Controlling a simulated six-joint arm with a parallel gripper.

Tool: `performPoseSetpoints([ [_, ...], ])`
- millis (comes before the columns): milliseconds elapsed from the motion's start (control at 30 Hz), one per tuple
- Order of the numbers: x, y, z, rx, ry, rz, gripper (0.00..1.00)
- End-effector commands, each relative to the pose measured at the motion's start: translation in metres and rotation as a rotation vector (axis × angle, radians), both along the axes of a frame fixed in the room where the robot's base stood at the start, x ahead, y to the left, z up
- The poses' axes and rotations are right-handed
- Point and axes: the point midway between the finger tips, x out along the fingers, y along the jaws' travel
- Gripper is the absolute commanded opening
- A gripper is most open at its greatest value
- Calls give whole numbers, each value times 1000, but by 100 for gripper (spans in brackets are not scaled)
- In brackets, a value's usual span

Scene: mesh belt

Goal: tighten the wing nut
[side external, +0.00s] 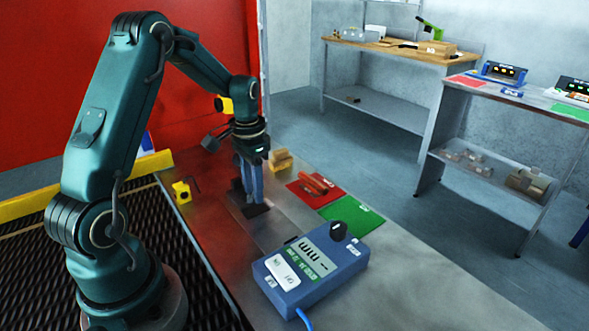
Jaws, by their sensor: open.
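My gripper (252,198) points straight down over a dark plate (258,211) on the work table. Its blue fingers reach down close to the plate, and I cannot tell whether they touch anything there. The gripper is open, though the gap between the fingers is hard to make out from this side. I cannot make out the wing nut; it may be hidden by the fingers or too small to see.
A blue control box (310,268) with a black knob stands at the front. Red parts (314,184) lie on a red mat (303,197) beside a green mat (350,215). Small tan blocks (281,161) sit behind my gripper, and a yellow item (181,192) stands left.

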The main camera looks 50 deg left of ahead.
Motion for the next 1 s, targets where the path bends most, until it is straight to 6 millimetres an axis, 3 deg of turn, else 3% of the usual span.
performPoseSetpoints([
  [67,0,0,0,0,0,0,41],
  [167,0,0,0,0,0,0,3],
  [200,0,0,0,0,0,0,0],
  [1000,-4,0,-2,-4,15,-1,0],
])
